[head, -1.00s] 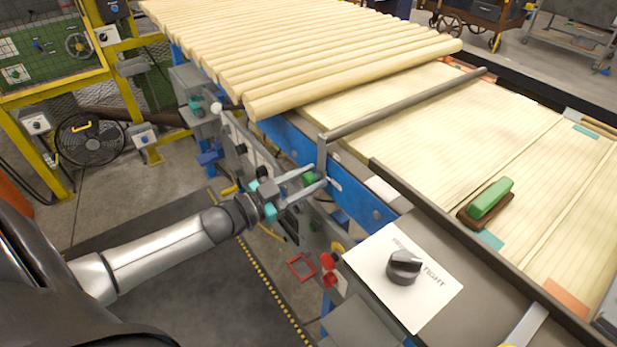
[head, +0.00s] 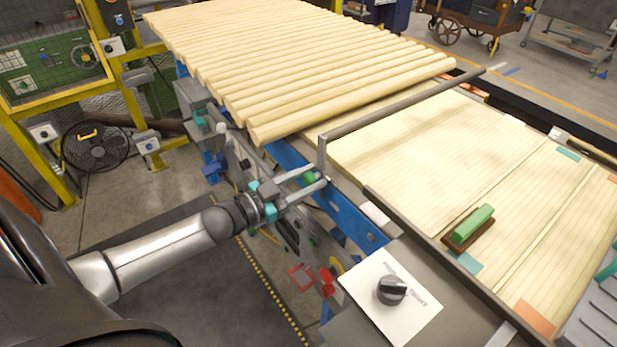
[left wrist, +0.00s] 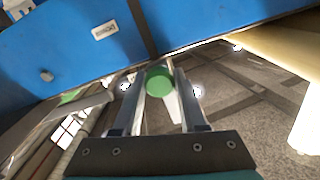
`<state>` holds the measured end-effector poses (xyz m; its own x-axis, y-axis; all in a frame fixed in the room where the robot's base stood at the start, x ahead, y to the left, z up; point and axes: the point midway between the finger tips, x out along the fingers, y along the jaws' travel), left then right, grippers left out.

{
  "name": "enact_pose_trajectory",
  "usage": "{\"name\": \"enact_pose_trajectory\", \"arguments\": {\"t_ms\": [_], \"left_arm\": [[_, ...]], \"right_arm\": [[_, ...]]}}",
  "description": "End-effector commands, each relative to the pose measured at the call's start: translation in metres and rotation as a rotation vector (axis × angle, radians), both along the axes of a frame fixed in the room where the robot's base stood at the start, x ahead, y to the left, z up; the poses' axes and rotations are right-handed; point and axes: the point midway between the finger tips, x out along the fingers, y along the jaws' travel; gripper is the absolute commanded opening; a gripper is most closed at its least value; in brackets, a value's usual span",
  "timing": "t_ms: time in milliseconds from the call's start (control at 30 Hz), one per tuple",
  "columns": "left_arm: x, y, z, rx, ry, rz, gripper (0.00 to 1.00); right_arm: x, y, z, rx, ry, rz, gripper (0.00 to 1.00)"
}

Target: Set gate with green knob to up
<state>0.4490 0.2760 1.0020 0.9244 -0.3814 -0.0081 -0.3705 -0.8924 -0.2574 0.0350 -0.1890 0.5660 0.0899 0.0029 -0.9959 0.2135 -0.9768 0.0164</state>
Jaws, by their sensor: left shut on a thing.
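The gate is a grey bar (head: 400,108) that runs across the line, with a short upright (head: 321,158) at its near end. Its green knob (head: 309,177) sits low beside that upright. My left gripper (head: 319,179) is shut on the green knob, one finger on each side. In the left wrist view the knob (left wrist: 159,82) shows as a green round end between the two fingers. The bar appears to stand above the boards, clear of them. My right gripper is not in view.
Pale turned poles (head: 310,75) lie behind the bar. Flat slatted boards (head: 430,150) lie before it, with a green-handled block (head: 472,225) on them. A black rotary knob (head: 391,290) sits on a white plate nearer me. A blue rail (head: 345,208) runs along the line's side.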

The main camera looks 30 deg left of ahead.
Motion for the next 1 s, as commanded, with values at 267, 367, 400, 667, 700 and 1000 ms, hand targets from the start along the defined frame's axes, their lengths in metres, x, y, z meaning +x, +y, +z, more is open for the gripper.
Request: {"name": "enact_pose_trajectory", "arguments": {"t_ms": [267, 367, 400, 667, 700, 1000], "left_arm": [[0.002, 0.000, 0.007, -0.003, -0.017, -0.003, 0.64], [0.002, 0.000, 0.005, -0.002, -0.013, -0.002, 0.71], [0.001, 0.000, 0.005, -0.002, -0.012, -0.002, 0.71], [-0.002, 0.001, 0.003, -0.002, -0.008, -0.001, 0.71], [-0.004, 0.002, 0.003, -0.002, -0.007, -0.001, 0.71], [-0.039, 0.016, 0.003, -0.002, -0.005, -0.002, 0.71]], "right_arm": [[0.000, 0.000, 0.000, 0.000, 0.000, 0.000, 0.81], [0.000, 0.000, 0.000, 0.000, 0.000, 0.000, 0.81], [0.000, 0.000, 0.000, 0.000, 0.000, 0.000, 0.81], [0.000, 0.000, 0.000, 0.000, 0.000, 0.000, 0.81], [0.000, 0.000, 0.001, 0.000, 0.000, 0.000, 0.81], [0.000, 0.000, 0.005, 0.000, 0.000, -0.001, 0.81]]}}
